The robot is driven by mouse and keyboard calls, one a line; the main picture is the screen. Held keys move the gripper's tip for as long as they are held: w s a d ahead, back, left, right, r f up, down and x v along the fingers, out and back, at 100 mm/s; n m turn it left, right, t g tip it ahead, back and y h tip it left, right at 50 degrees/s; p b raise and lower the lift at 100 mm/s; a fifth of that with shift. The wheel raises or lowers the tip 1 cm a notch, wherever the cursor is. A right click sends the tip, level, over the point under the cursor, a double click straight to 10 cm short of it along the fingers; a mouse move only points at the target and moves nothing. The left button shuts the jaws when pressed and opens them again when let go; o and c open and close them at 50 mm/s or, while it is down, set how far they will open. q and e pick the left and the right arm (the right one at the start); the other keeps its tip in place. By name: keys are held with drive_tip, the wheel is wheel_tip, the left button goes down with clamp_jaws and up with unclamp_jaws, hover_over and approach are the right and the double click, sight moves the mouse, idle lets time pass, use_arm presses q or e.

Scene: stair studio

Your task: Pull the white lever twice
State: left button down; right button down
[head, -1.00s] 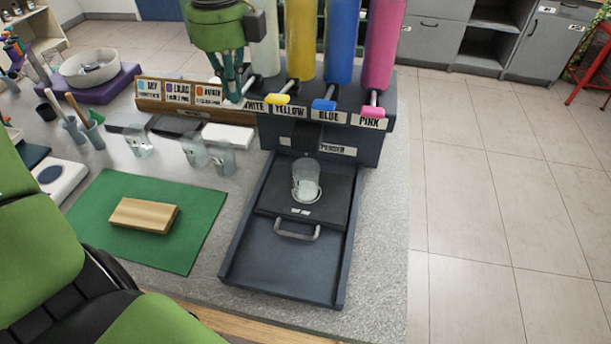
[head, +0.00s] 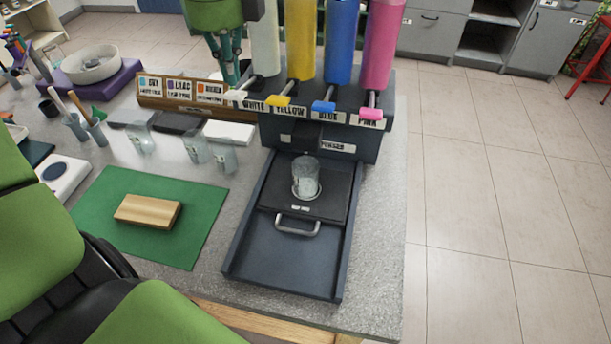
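The white lever (head: 236,95) sticks out from the dark dispenser (head: 330,138) under the white cylinder (head: 265,42), above the WHITE label. It tilts outward much like the yellow lever (head: 279,101) beside it. My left gripper (head: 226,76), green with teal fingers, is at the top, behind and left of the white lever and apart from it in the picture. Its fingertips are partly hidden, so its opening is unclear. A clear beaker (head: 306,178) with whitish contents stands on the dark tray (head: 275,262) below the levers. My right gripper is not in view.
Blue (head: 323,107) and pink (head: 371,113) levers are further right. A card rack (head: 180,92) and several clear cups (head: 196,150) stand left of the dispenser. A wooden block (head: 148,211) lies on a green mat (head: 205,225).

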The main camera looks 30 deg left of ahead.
use_arm(q)
wheel_tip(320, 180, up, 6)
drive_tip(key=p, duration=0.4)
idle(0.6)
